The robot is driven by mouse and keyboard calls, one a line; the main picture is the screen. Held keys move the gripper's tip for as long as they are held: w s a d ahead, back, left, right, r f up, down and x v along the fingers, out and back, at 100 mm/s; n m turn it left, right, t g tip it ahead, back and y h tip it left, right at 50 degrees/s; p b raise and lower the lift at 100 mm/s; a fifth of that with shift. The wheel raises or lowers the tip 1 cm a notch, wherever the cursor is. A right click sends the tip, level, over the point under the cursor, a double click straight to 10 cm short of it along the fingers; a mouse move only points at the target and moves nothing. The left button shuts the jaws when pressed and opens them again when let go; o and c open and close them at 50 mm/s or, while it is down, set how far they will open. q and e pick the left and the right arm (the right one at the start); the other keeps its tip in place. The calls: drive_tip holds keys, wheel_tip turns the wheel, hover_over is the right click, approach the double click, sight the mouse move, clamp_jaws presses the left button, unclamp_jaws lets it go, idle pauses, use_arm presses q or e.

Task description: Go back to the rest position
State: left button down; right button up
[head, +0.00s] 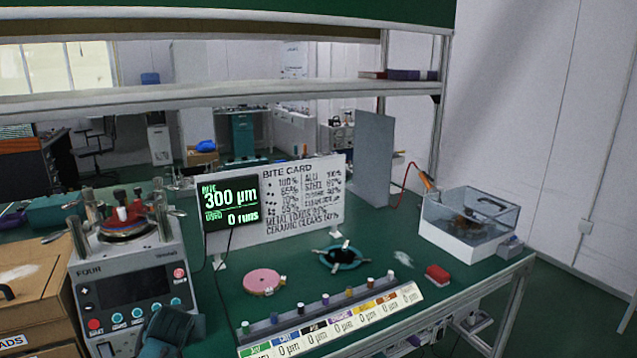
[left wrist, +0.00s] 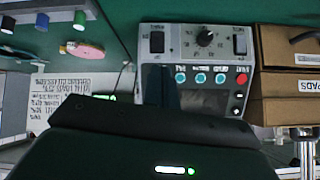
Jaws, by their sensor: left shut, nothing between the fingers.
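My left gripper (head: 172,318) is dark and shows at the bottom left of the head view, in front of the lapping machine's lower panel. It is shut and holds nothing. In the left wrist view its dark body fills the bottom, and the closed fingers (left wrist: 160,88) point at the machine's panel. Whether they touch the panel I cannot tell. The lapping machine (head: 128,262) has a screen, coloured buttons and a round plate with posts on top. My right gripper is in neither view.
Brown drawers (head: 38,290) stand close left of the machine. A pink disc (head: 262,281), a dark ring with pale arms (head: 342,257), a labelled strip with several small pegs (head: 330,325), a red block (head: 437,274) and a clear-lidded box (head: 468,228) are on the green bench. A bite card (head: 300,196) stands behind.

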use_arm(q)
drive_tip(key=s+d+f+m+h, duration=0.25)
drive_tip(key=s+d+f, duration=0.25)
drive_tip(key=s+f, duration=0.35)
drive_tip(key=s+d+f+m+t+h, duration=0.1)
drive_tip(key=s+d, duration=0.4)
drive_tip(key=s, duration=0.6)
drive_tip(key=s+d+f+m+t+h, duration=0.1)
drive_tip(key=s+d+f+m+h, duration=0.1)
drive_tip(key=s, duration=0.9)
wheel_tip(320, 180, down, 2)
drive_tip(key=d+h, duration=0.1)
drive_tip(key=d, duration=0.1)
drive_tip(key=shift+s+d+h, duration=0.3)
drive_tip(key=shift+d+h, duration=0.05)
